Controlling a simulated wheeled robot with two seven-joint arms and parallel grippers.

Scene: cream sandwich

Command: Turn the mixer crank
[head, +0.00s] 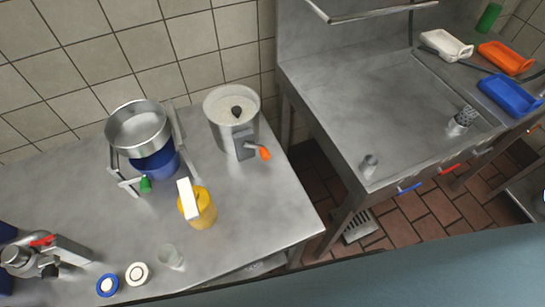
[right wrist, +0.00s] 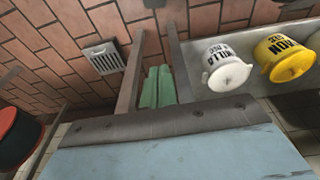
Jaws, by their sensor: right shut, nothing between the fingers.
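In the head view a grey metal pot (head: 213,123) holds a pale cream-coloured filling with a dark knob-like piece standing in it. It appears to be the mixer. It stands upright near the back right of the left metal counter. A crank with an orange handle (head: 265,152) sticks out from its front right side and points to the right. Neither of my grippers shows in the head view, and nothing there touches the handle. In the right wrist view I cannot make out any gripper fingers, and the mixer and crank are not seen.
Left of the pot stands a sieve bowl (head: 139,128) over a blue container (head: 157,163). A yellow jug (head: 203,208) stands in front. A grey appliance (head: 45,255) is at left. A blue-grey surface (head: 440,275) fills the lower right. The wrist view shows labelled pots (right wrist: 228,72).

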